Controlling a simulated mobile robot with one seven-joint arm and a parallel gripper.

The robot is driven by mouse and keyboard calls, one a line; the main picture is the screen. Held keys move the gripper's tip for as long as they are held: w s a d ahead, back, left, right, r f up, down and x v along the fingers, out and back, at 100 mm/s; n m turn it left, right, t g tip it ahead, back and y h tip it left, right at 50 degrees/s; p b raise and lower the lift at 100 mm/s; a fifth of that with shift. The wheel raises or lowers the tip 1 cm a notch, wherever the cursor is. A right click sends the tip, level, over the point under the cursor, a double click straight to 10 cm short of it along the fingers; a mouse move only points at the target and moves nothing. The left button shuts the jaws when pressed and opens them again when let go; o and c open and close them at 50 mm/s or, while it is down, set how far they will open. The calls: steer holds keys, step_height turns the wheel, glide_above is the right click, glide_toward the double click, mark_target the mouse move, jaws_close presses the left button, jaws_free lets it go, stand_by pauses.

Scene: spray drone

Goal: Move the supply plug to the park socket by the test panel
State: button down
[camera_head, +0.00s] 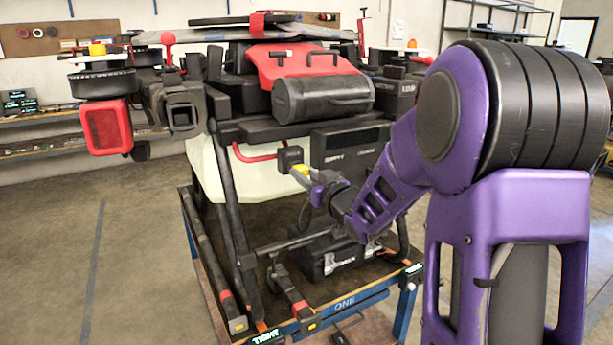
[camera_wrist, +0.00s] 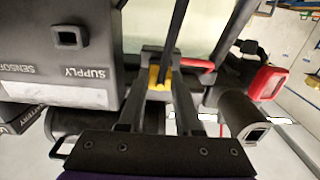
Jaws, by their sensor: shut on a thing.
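My gripper (camera_head: 304,172) is in front of the drone's pale tank, at the end of my purple arm. In the wrist view, my gripper (camera_wrist: 160,88) is shut on a yellow piece, which I take to be the supply plug (camera_wrist: 154,76). A dark panel (camera_wrist: 90,50) marked SUPPLY and SENSOR, seen upside down, is at the left, with an empty-looking square socket (camera_wrist: 68,37). The plug appears apart from that socket. Which opening is the park socket I cannot tell.
A dark labelled box (camera_head: 350,145) sits right of my gripper under the drone. Black frame legs (camera_head: 230,205) and a red hose (camera_head: 252,156) are close by. A black case (camera_head: 325,255) stands on the blue-framed cart (camera_head: 345,302) below. Floor at the left is clear.

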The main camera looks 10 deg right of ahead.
steer(key=shift+w, duration=0.25)
steer(key=c, duration=0.5)
jaws_free()
steer(key=shift+s, duration=0.1)
steer(key=v, duration=1.7)
steer(key=shift+s, duration=0.1)
